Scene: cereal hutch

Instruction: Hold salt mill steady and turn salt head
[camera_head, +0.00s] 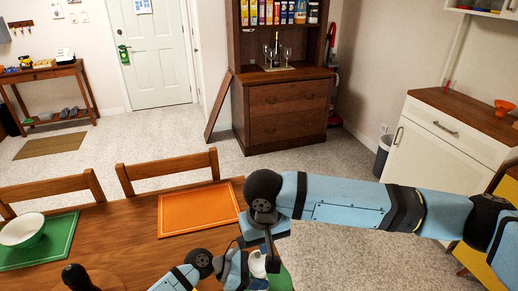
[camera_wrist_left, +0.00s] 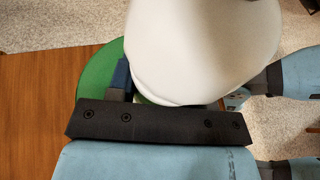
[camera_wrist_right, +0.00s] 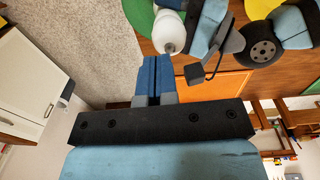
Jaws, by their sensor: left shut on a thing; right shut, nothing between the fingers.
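The salt mill (camera_wrist_right: 168,30) is a white rounded body with a small silver knob on its top, seen from above in the right wrist view. It fills the top of the left wrist view (camera_wrist_left: 205,45) and is partly hidden behind my arms in the head view (camera_head: 257,264). My left gripper (camera_wrist_right: 203,28) is shut on the salt mill from the side. My right gripper (camera_wrist_right: 153,62) is shut and empty. Its blue fingertips are close to the knob, with no visible grip on it. Whether they touch cannot be told.
A green placemat (camera_wrist_left: 95,72) lies by the mill on the wooden table (camera_wrist_left: 35,105). An orange placemat (camera_head: 198,209) lies bare to the left. A white bowl (camera_head: 22,230) sits on another green mat (camera_head: 62,240). Chairs (camera_head: 168,170) line the far edge.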

